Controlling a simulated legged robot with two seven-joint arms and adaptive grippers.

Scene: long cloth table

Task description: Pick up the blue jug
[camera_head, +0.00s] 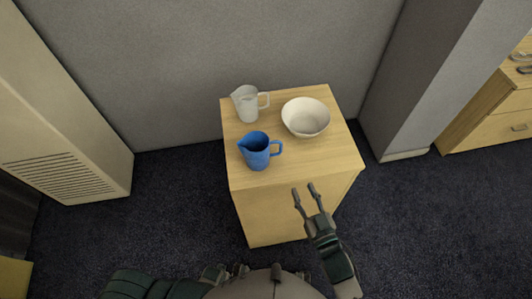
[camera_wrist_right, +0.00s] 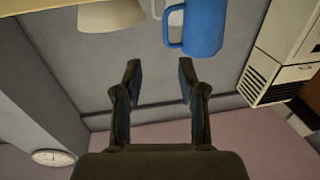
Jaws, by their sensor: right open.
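The blue jug (camera_head: 257,155) stands upright near the front left corner of the small wooden cabinet's top (camera_head: 290,165), its handle toward the right. It also shows in the right wrist view (camera_wrist_right: 205,28), at the top, beyond the fingers and cut by the frame edge. My right gripper (camera_head: 304,188) is open and empty, in front of the cabinet and to the right of the jug, with a clear gap between them. In the right wrist view both fingers (camera_wrist_right: 159,70) are spread apart with nothing between them. My left gripper is not in view.
A pale grey jug (camera_head: 246,106) stands behind the blue jug. A white bowl (camera_head: 306,118) sits at the back right; its side shows in the right wrist view (camera_wrist_right: 108,16). A grey wall (camera_head: 220,50) is behind the cabinet. The top's front right area is clear.

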